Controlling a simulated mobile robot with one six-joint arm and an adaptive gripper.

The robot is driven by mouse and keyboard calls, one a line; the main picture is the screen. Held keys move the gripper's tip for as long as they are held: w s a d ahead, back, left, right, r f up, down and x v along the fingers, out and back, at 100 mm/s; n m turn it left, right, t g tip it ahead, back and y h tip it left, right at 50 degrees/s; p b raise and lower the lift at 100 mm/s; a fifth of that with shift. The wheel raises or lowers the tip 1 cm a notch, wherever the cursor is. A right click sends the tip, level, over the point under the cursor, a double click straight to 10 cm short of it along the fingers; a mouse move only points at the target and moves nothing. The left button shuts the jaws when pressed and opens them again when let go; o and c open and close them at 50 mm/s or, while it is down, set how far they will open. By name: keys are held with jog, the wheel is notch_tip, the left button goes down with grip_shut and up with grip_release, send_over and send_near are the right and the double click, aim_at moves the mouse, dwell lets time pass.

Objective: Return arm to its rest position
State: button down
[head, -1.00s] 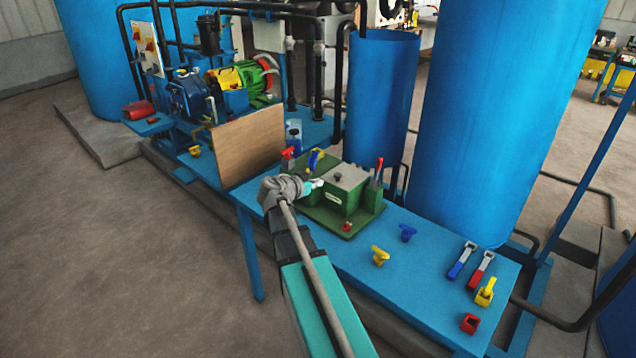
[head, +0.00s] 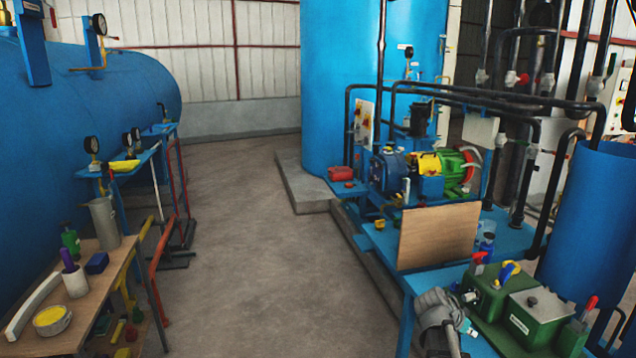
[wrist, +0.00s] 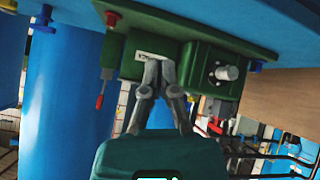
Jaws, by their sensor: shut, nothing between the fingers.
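My arm's grey wrist (head: 435,310) shows at the bottom right of the head view, at the left edge of the green unit. My gripper (wrist: 160,65) is shut and empty in the wrist view, its two fingertips together. The fingertips overlap the labelled face of the green box (wrist: 190,60) in the picture; I cannot tell whether they touch it. The same green box (head: 535,318) stands just right of my wrist in the head view. Most of my arm is below the head frame.
A blue bench (head: 408,290) carries the green unit and an upright wooden board (head: 437,237). A pump set (head: 425,178) stands behind. At left, a workbench (head: 98,275) holds a jug and small items below a large blue tank (head: 80,110). The floor (head: 260,260) between is clear.

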jog(key=s+a+f+n+g+y, duration=0.1)
jog(key=s+a+f+n+y, duration=0.2)
jog(key=a, duration=0.5)
jog(key=s+a+f+n+y, duration=0.1)
jog(key=s+a+n+y, duration=0.25)
jog(key=a, duration=0.35)
jog(key=s+a+f+n+g+y, duration=0.15)
jog(key=s+a+n, duration=0.25)
jog(key=a, duration=0.4)
notch_tip(320, 180, up, 15)
jog(key=y+p, duration=0.1)
jog(key=p, duration=1.4)
jog(key=shift+n, duration=0.35)
jog(key=shift+w+a, duration=0.1)
